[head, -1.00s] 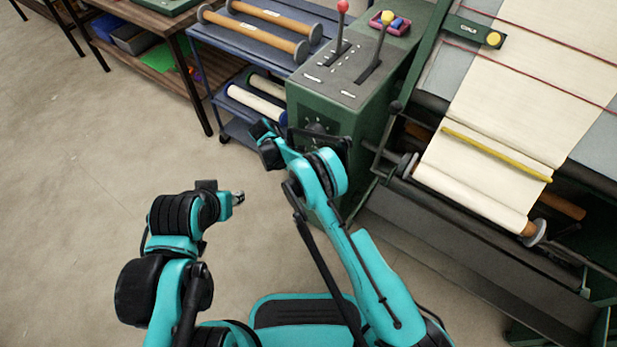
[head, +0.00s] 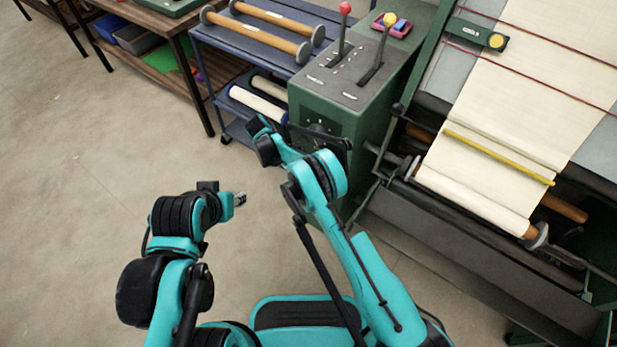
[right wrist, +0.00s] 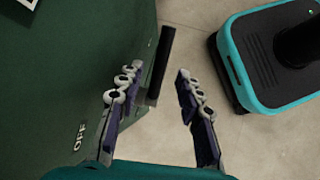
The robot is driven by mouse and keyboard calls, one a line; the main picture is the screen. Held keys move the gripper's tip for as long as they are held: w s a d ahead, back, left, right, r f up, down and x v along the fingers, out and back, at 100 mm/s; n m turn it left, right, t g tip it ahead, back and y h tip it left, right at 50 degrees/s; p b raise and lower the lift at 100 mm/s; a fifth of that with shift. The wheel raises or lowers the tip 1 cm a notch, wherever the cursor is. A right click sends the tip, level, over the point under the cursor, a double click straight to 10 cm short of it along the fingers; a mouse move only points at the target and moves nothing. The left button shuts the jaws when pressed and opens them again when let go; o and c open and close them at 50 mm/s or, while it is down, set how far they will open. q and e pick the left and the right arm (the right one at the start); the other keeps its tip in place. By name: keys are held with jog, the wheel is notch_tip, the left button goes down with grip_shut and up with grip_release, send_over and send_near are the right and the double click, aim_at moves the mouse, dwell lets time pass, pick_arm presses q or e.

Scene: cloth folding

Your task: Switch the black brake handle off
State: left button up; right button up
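The black brake handle (right wrist: 161,62) shows in the right wrist view as a dark bar beside the green control box (right wrist: 55,70). White upside-down "OFF" lettering (right wrist: 82,131) is on the box's face. My right gripper (right wrist: 157,74) is open, with the handle in the picture between its two fingertips, nearer the left one; I see no grip on it, and I cannot tell the depth.
The box top carries a red-knobbed lever (head: 345,8) and a yellow-knobbed lever (head: 389,20). A large machine with cream cloth (head: 480,150) stands to the right. A blue cart (head: 225,40) with rollers stands behind left. The floor (head: 90,200) at left is clear.

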jog(key=v, duration=0.5)
jog(key=shift+c, duration=1.3)
jog(key=shift+s+d+f+t+p, duration=0.1)
jog(key=shift+s+f+t+p, duration=0.1)
jog(key=shift+f+t+p, duration=0.3)
jog(key=d+f+t, duration=0.1)
jog(key=d+f, duration=0.1)
jog(key=s+d+f+n+t, duration=0.1)
jog(key=f+t, duration=0.1)
jog(key=d+f+n+t+y+b, duration=0.1)
jog(key=d+f+t, duration=0.1)
jog(key=f, duration=0.1)
jog(key=shift+s+d, duration=0.25)
jog(key=shift+d, duration=0.1)
pick_arm(q)
jog(key=shift+w+a, duration=0.25)
jog(key=shift+a, duration=0.05)
pick_arm(e)
grip_shut()
